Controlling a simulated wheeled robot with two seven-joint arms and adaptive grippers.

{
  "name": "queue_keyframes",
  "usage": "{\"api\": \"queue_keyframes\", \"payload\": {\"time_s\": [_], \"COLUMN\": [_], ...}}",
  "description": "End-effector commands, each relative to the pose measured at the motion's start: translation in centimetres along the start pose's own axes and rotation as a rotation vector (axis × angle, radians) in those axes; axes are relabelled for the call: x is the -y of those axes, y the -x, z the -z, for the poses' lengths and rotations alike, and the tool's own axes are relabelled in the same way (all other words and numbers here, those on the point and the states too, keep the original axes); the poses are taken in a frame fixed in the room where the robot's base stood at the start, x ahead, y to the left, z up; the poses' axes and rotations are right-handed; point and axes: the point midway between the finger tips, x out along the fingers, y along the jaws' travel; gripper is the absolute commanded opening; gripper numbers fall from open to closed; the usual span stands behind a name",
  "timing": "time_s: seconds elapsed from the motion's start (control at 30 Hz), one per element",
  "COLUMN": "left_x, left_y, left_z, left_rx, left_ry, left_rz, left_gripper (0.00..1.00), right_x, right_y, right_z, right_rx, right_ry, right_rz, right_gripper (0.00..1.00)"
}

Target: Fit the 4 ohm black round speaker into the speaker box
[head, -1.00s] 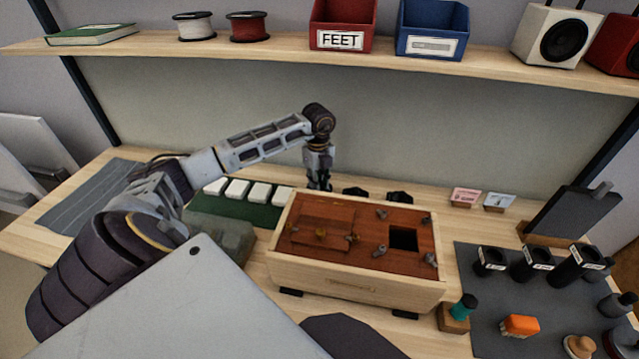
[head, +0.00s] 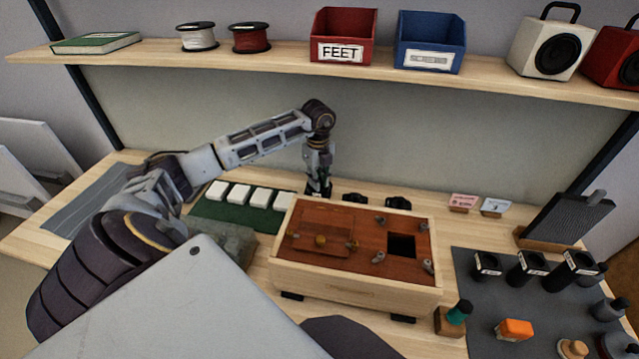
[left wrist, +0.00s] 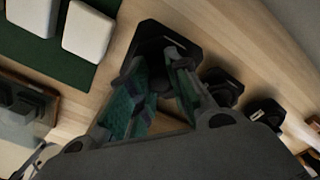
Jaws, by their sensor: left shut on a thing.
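My left gripper (head: 318,190) points down behind the wooden box, at the left end of a row of small black parts. In the left wrist view, its fingers (left wrist: 160,85) are shut on a dark, flat-faced part (left wrist: 157,42), apparently still at the bench surface. I cannot read a label on it or tell whether it is the 4 ohm round speaker. Two similar black parts (head: 354,198) (head: 398,202) lie to its right. The wooden box (head: 350,290) has a red-brown top with a square dark opening (head: 402,246) and several small clamps. My right gripper is out of view.
Several white blocks (head: 239,194) lie on a green mat left of the gripper. A dark mat (head: 480,325) at the right holds black labelled cups (head: 530,266) and an orange block (head: 515,329). The shelf above carries bins, spools and speaker cabinets (head: 548,50).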

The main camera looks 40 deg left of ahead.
Motion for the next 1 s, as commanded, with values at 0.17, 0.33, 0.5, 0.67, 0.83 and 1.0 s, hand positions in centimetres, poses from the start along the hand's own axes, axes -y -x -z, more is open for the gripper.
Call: {"api": "queue_keyframes", "payload": {"time_s": [0.17, 0.33, 0.5, 0.67, 0.83, 1.0], "left_x": [0.0, 0.0, 0.0, 0.0, 0.0, 0.0], "left_y": [0.9, 1.5, 1.7, 1.7, 1.7, 1.7], "left_z": [0.0, 0.0, 0.0, 0.0, 0.0, 0.0], "left_rx": [0.001, 0.001, 0.0, 0.0, 0.0, 0.0], "left_ry": [0.0, 0.0, 0.0, 0.0, 0.0, 0.0], "left_rz": [0.002, 0.001, 0.001, 0.001, 0.001, 0.001], "left_gripper": [0.0, 0.0, 0.0, 0.0, 0.0, 0.0], "right_x": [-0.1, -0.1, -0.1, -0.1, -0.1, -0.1], "right_y": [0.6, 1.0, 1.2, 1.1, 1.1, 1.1], "right_z": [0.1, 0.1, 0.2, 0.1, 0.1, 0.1], "right_rx": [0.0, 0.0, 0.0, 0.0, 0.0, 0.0], "right_ry": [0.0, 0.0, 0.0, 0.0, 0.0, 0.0], "right_rz": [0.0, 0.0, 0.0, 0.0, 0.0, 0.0], "right_gripper": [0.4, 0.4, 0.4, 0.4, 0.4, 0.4]}}
